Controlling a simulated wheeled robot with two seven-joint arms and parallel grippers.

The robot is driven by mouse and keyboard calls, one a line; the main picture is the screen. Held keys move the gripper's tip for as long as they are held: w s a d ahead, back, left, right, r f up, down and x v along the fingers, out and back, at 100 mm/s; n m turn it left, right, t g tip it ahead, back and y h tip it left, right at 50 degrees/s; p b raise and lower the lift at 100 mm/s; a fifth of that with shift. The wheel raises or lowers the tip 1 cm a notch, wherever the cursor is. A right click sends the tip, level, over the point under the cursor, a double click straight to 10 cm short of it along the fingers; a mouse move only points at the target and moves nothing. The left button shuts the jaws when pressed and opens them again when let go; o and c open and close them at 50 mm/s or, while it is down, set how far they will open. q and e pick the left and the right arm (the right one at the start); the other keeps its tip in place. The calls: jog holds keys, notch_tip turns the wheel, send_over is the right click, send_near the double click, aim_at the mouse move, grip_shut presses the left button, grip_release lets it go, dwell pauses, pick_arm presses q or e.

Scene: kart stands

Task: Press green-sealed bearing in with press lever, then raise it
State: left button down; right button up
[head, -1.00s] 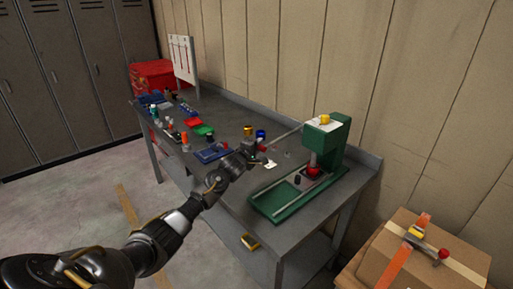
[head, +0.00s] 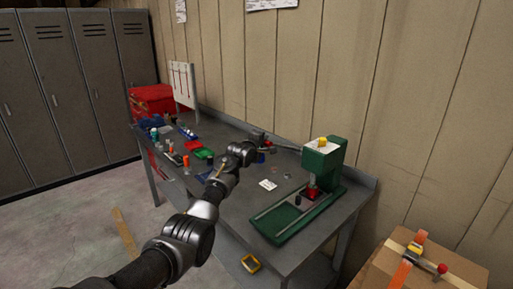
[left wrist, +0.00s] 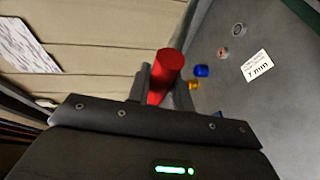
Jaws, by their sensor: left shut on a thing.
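The green press (head: 327,160) stands at the right end of the workbench, with a long green base tray (head: 283,222) in front. A red part (head: 312,191) is under its head, and a small black cylinder (head: 297,199) is in the tray area. The press lever (head: 286,147) reaches left from the head, roughly level. My left gripper (head: 262,139) is at the lever's outer end. In the left wrist view my left gripper (left wrist: 163,85) is shut on the red lever grip (left wrist: 167,72). I cannot make out the green-sealed bearing. My right gripper is out of view.
On the bench (head: 235,205) lie a white card (head: 267,184), marked 7 mm in the left wrist view, and small rings (left wrist: 238,29). Blue (left wrist: 202,71) and yellow (left wrist: 194,85) parts are near the gripper. Cardboard boxes (head: 385,266) stand at the lower right.

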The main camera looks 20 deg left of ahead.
pick_arm(q)
jog(key=shift+r, duration=0.45)
jog(key=c, duration=1.5)
grip_release()
jog(key=shift+w, duration=0.1)
jog(key=shift+o, duration=1.2)
jog(key=shift+w+d, duration=0.1)
jog(key=shift+d, duration=0.05)
jog(key=shift+f, duration=0.2)
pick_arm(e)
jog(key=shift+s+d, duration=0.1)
pick_arm(q)
jog(key=b+v, duration=0.2)
jog(key=v, duration=0.8)
jog(key=shift+s+b, duration=0.3)
jog(key=shift+s, duration=0.15)
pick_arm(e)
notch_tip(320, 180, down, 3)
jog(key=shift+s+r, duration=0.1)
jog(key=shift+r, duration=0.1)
